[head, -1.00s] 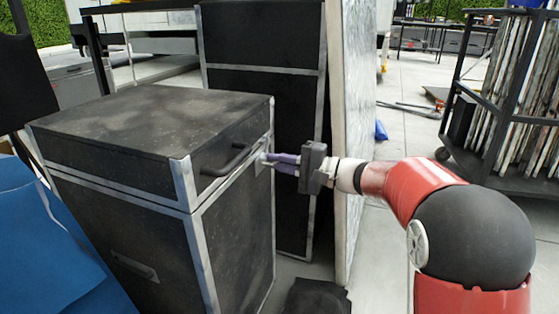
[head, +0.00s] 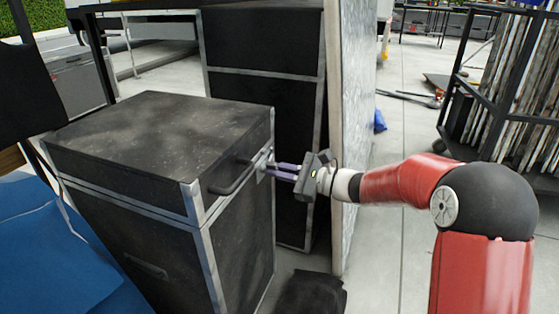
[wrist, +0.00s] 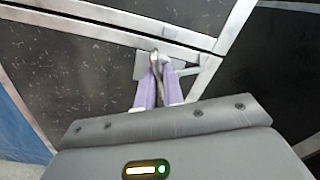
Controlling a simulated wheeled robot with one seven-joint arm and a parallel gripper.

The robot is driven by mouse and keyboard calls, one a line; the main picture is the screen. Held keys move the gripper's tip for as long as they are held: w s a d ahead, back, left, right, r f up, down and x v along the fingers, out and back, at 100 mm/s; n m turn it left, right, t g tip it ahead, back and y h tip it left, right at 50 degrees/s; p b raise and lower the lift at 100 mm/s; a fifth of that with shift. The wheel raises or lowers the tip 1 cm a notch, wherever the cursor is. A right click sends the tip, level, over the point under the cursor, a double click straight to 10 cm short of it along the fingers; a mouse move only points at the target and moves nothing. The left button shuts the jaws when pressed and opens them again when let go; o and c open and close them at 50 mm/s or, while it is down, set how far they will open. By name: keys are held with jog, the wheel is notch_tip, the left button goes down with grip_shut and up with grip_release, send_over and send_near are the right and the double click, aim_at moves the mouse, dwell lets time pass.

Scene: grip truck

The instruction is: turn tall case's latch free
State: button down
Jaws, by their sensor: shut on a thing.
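The black case with metal edges (head: 160,125) stands at the left, its lid closed, with a dark bar handle (head: 234,178) on the side facing me. The latch (wrist: 156,58) is a small metal piece on a plate at the lid seam near the case's corner. My gripper (head: 270,168) is at the latch, to the right of the handle. In the wrist view its two purple fingers (wrist: 158,80) are shut on the latch, which stands between their tips. The fingers hide part of the latch.
A taller black case (head: 265,105) stands behind, next to an upright pale panel (head: 350,130). A blue cloth (head: 50,250) is at the lower left. A dark object (head: 312,294) lies on the floor below my gripper. A rack of boards (head: 520,100) stands at the right, with clear floor before it.

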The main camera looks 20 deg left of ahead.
jog(key=shift+m+p, duration=2.7)
jog(key=shift+p, duration=0.2)
jog(key=shift+f, duration=0.1)
jog(key=c, duration=1.5)
grip_release()
jog(key=d, duration=0.7)
jog(key=shift+s+d, duration=0.3)
jog(key=shift+d, duration=0.1)
